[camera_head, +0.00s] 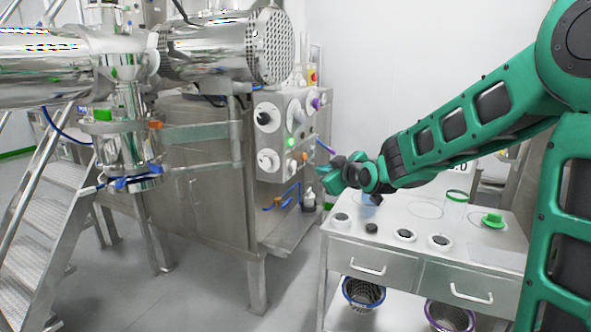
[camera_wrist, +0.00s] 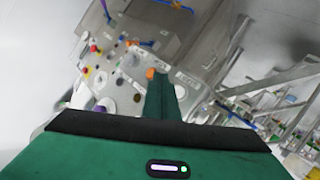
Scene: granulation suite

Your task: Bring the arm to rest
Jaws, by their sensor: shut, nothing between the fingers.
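My green arm reaches in from the right in the head view. My gripper (camera_head: 328,178) is raised above the far left part of the white-topped table, to the right of the steel machine's control panel (camera_head: 287,130). It is shut with nothing in it. In the wrist view my gripper (camera_wrist: 162,80) shows as a narrow green shape pointing at a panel of knobs and buttons (camera_wrist: 120,85), which is tilted in the picture. I cannot tell the exact gap between the fingers and the panel.
The table (camera_head: 386,228) holds black-and-white round pieces, a green-capped item (camera_head: 492,220) and a clear, green-rimmed container (camera_head: 456,200). Baskets (camera_head: 363,293) stand below its drawers. A dark bottle (camera_head: 309,199) stands by the machine.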

